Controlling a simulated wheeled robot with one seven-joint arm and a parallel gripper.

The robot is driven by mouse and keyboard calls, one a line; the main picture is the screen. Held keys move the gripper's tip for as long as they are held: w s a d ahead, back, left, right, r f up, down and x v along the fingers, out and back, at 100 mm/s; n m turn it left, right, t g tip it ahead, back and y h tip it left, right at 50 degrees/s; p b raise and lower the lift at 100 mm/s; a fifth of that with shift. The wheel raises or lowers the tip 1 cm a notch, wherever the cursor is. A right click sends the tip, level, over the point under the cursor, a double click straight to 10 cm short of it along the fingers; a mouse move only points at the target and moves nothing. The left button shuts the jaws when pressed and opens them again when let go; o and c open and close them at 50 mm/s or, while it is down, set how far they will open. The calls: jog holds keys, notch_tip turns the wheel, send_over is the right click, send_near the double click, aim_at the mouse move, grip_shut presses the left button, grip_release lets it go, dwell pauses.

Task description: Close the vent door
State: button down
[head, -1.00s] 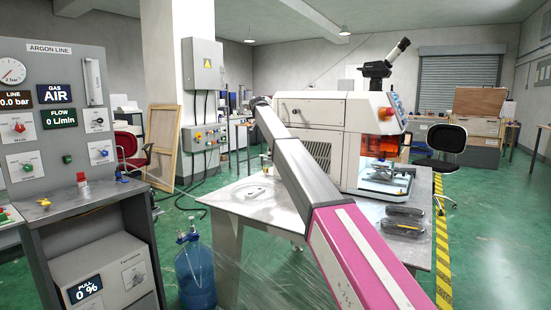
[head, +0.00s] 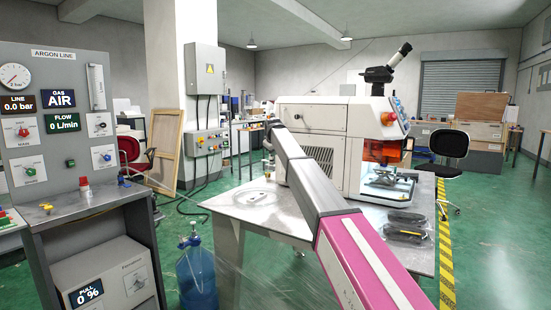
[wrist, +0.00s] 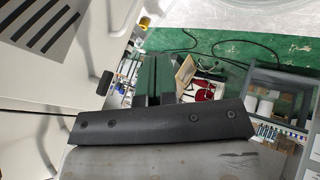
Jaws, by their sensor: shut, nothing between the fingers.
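The white machine (head: 377,143) stands on the bench, with a flat side panel (head: 325,117) bearing a small dark knob and a dark grille (head: 320,156) below it. I cannot tell for certain which of these is the vent door, or whether it stands ajar. In the wrist view, a white surface with black slots (wrist: 42,26) fills the upper left, with a black knob (wrist: 105,82) beside its edge. My gripper (wrist: 157,62) is shut and empty, right of that knob and apart from it in the picture. In the head view my arm mostly hides it, by the machine's left side.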

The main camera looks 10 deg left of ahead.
jog(key=w+d+f, duration=0.1)
jog(key=w+f, duration=0.6)
jog(key=w, duration=0.2)
jog(key=shift+f, duration=0.3)
jog(key=shift+d, duration=0.1)
jog(key=shift+w, duration=0.1)
jog(key=shift+w+d+r, duration=0.1)
jog(key=shift+w+d, duration=0.15)
jog(key=shift+w, duration=0.85)
jog(key=shift+w+d, duration=0.2)
jog(key=shift+w, duration=0.85)
